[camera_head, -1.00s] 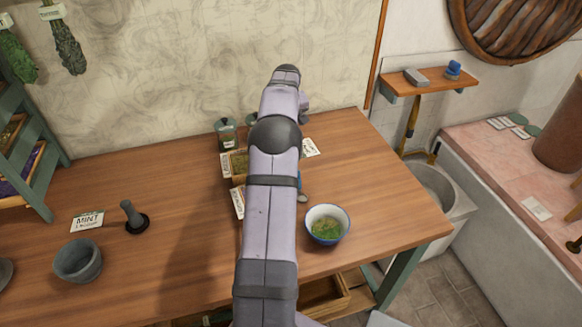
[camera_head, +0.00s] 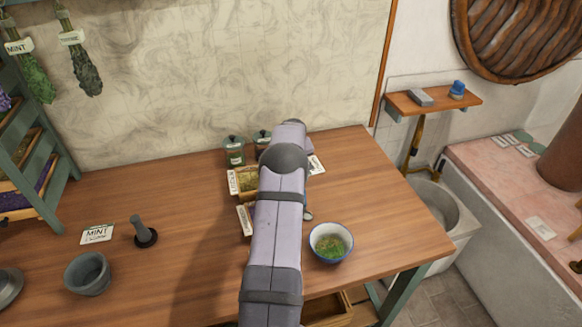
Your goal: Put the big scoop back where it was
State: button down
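No big scoop can be made out in the head view; my arm covers the middle of the table, and a small grey-blue piece (camera_head: 308,215) shows at its right edge, too little to identify. My gripper is hidden behind my own arm, so neither its fingers nor anything in them shows. A wooden box of dried herbs (camera_head: 247,180) stands just left of my arm, partly covered by it. A white bowl with a blue rim (camera_head: 318,256), holding green herbs, stands right of my arm near the table's front edge.
Two lidded jars (camera_head: 235,152) stand at the back by the wall. The table (camera_head: 375,190) is clear to the right. An open drawer (camera_head: 328,311) is below the front edge.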

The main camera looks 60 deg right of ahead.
jog(key=shift+f, duration=0.3)
jog(key=shift+f, duration=0.1)
jog(key=c, duration=1.8)
grip_release()
jog(key=shift+o, duration=0.2)
jog(key=shift+r, duration=0.2)
jog(key=b+v, duration=0.3)
jog(key=v, duration=0.9)
jog(key=shift+b, duration=0.3)
